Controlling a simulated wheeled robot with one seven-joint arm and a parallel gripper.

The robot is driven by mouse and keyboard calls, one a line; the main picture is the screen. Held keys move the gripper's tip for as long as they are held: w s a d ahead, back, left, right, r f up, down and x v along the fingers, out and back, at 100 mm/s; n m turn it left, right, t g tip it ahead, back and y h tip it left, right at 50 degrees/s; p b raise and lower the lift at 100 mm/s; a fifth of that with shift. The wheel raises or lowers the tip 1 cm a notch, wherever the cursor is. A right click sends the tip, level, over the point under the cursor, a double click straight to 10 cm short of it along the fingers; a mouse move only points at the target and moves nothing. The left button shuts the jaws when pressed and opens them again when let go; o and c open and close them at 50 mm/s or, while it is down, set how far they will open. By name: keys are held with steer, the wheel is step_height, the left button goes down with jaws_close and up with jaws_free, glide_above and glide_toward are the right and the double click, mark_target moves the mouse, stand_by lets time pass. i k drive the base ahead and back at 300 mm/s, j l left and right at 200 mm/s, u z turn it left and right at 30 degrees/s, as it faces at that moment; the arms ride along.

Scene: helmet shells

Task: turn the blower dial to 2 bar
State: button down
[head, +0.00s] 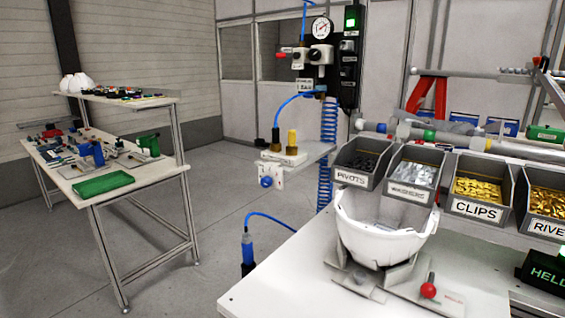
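Which of these is the blower dial, I cannot tell for sure. A label plate (304,85) hangs below, too small to read clearly. My gripper is not in view.
The workbench (285,275) with a white helmet shell (383,232) and bins fills the right. Floor is clear at left centre.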

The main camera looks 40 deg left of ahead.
mark_target(266, 181)
steer(key=u, duration=1.25)
